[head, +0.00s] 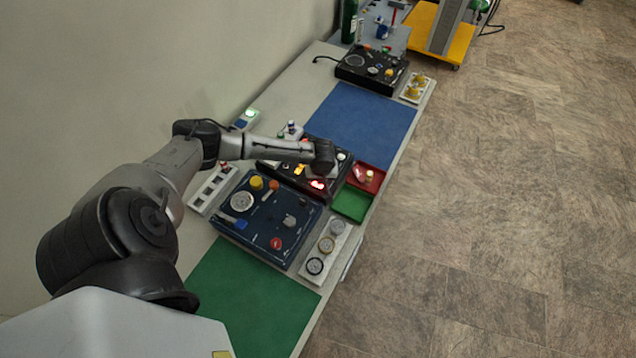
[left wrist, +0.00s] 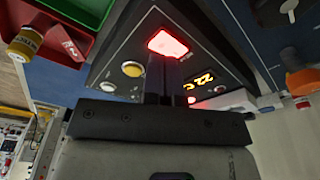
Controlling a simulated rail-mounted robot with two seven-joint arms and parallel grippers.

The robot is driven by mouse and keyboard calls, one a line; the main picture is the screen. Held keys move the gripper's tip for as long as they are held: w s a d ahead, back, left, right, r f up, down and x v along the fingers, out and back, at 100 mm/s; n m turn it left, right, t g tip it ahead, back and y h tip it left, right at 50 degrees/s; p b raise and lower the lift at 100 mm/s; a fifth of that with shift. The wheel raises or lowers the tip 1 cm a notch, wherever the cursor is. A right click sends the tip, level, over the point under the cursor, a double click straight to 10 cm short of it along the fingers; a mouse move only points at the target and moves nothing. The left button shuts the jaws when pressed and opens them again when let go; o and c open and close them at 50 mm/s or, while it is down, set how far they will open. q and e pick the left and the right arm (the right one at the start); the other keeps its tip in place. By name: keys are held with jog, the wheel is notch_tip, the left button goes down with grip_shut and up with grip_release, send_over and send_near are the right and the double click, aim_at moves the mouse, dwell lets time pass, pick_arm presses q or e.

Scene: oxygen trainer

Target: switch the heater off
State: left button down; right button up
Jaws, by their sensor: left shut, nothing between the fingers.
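The heater unit is a dark sloped panel, seen in the left wrist view (left wrist: 140,45) under my left gripper. It carries a red rectangular switch (left wrist: 168,44), brightly lit, and an amber display (left wrist: 200,81) that appears to read 22. In the head view the red glow (head: 318,185) shows just below my left wrist. My right gripper is not in view.
A blue panel box (head: 230,232) with knobs stands in front of the heater unit. A red tray (head: 378,185) with small items and a green tray (head: 350,204) are to its right. The blue mat (head: 362,120) and green mat (head: 250,305) are clear.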

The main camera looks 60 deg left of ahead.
pick_arm(q)
jog(key=shift+f, duration=0.4)
dwell(0.4)
jog(key=shift+f+b, duration=0.45)
jog(key=shift+f, duration=0.3)
dwell(0.4)
jog(key=shift+r+p, duration=0.95)
jog(key=shift+p, duration=0.2)
notch_tip(320, 180, up, 5)
jog(key=p, duration=0.6)
jog(key=shift+r, duration=0.1)
